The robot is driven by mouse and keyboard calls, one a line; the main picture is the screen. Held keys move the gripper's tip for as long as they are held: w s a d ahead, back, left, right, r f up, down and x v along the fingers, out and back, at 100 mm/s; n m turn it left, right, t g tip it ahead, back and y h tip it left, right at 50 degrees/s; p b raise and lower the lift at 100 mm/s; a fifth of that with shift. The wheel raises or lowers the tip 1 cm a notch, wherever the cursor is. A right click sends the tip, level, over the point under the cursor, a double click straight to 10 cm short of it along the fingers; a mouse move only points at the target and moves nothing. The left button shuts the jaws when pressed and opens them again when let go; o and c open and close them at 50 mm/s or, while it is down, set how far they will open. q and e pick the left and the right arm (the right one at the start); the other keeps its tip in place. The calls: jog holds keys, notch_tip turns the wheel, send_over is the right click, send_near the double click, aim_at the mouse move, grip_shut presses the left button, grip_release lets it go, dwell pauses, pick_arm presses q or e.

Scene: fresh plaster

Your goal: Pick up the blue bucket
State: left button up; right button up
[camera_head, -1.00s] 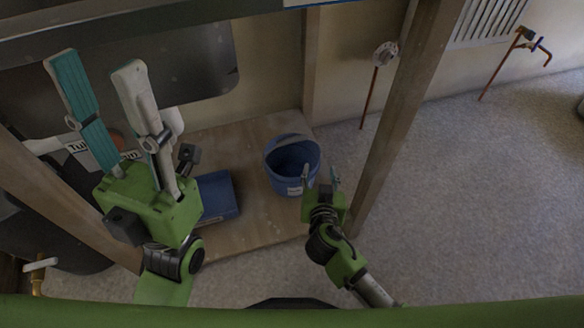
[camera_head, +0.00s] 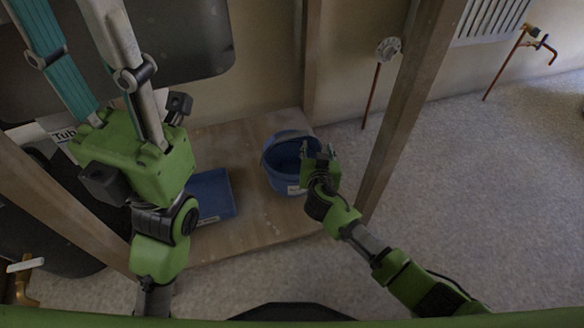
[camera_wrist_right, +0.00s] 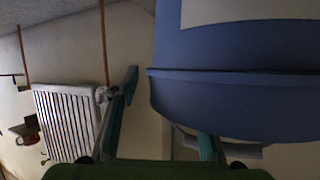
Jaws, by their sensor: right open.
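The blue bucket (camera_head: 280,165) stands upright on a wooden board, with its grey-blue handle lying along the back of its rim. It also shows large and close in the right wrist view (camera_wrist_right: 235,45), with a pale label on its side. My right gripper (camera_head: 319,150) is open at the bucket's right rim. In the wrist view one finger of the right gripper (camera_wrist_right: 165,115) is beside the bucket and the other is by the rim, partly hidden. I cannot tell whether the bucket is between them. My left gripper (camera_head: 68,20) is open, raised at the left, away from the bucket.
A flat blue tray (camera_head: 210,193) lies left of the bucket on the wooden board (camera_head: 240,235). A wooden post (camera_head: 405,110) stands right of my right gripper. A radiator (camera_head: 490,18) hangs on the back wall. The grey floor at the right is clear.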

grip_shut()
jog(key=shift+r, duration=0.2)
